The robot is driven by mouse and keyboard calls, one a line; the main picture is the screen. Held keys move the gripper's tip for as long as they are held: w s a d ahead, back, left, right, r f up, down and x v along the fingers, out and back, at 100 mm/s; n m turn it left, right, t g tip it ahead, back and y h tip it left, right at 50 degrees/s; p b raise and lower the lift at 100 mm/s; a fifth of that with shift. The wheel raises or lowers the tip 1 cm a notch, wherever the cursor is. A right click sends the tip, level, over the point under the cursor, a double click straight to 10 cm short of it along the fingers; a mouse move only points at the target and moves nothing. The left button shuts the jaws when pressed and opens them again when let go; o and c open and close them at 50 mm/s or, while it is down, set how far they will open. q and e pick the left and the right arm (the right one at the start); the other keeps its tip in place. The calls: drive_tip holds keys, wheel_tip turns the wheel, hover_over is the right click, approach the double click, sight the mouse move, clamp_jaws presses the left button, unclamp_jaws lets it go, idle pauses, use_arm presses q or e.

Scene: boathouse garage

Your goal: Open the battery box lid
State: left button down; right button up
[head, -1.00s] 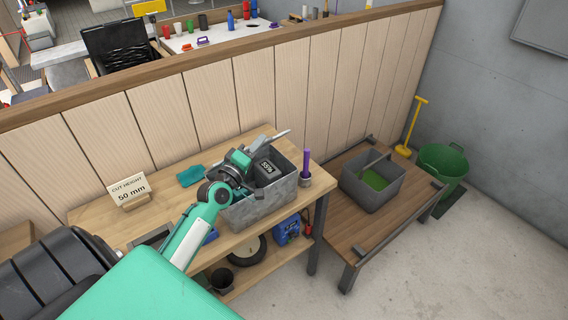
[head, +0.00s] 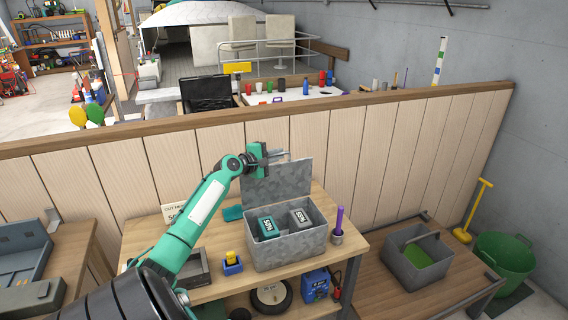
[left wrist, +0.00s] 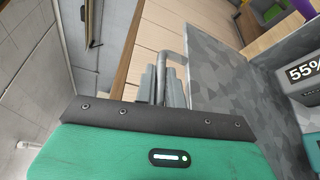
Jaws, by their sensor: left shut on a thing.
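The battery box (head: 292,244) is a mottled grey metal bin on the wooden workbench. Its lid (head: 277,182) stands raised, close to upright, along the back edge. Inside are a teal battery (head: 268,226) and a grey battery (head: 300,216) with labels showing. My left gripper (head: 276,156) is at the top edge of the lid, shut on it. In the left wrist view the fingers (left wrist: 168,85) are beside a bent metal bar, with the lid's mottled face (left wrist: 235,90) to the right. My right gripper is not in view.
A purple-handled tool in a cup (head: 337,225) stands right of the box. A blue holder with a yellow item (head: 232,263) is at its left front. A grey bin (head: 418,262) sits on the lower table at right. The wooden partition (head: 375,160) runs behind the bench.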

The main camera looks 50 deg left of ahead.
use_arm(q)
drive_tip(key=shift+w+a+r+n, duration=0.1)
drive_tip(key=shift+w+a+n, duration=0.2)
drive_tip(key=shift+a, duration=0.35)
drive_tip(key=shift+w+a+r+n, duration=0.15)
drive_tip(key=shift+a+n, duration=0.15)
drive_tip(key=shift+a, duration=0.3)
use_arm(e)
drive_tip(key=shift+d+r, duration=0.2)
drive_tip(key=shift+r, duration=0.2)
use_arm(q)
drive_tip(key=shift+f, duration=0.1)
drive_tip(key=c, duration=1.5)
unclamp_jaws()
drive_tip(key=shift+d, duration=0.1)
drive_tip(key=shift+f, duration=0.15)
